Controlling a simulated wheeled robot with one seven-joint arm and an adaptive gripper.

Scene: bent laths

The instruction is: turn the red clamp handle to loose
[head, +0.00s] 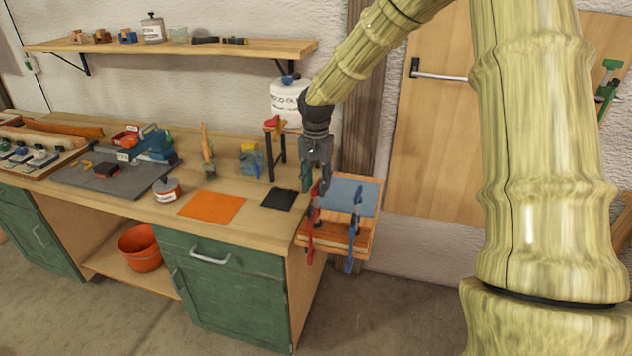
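A red clamp (311,238) stands upright at the right end of the workbench, against a small wooden shelf. Its upper end reaches up to my gripper. My gripper (317,187) points down from above, right over the top of the red clamp, with its two fingers spread apart. The red clamp's upper end shows just below and between the fingertips. I cannot tell whether they touch it. The handle's turn position is too small to read. A blue clamp (354,232) stands just to the right, apart from my gripper.
The wooden shelf (335,238) carries a grey-blue pad (348,192). On the workbench (250,205) lie a black pad (279,199) and an orange mat (212,206).

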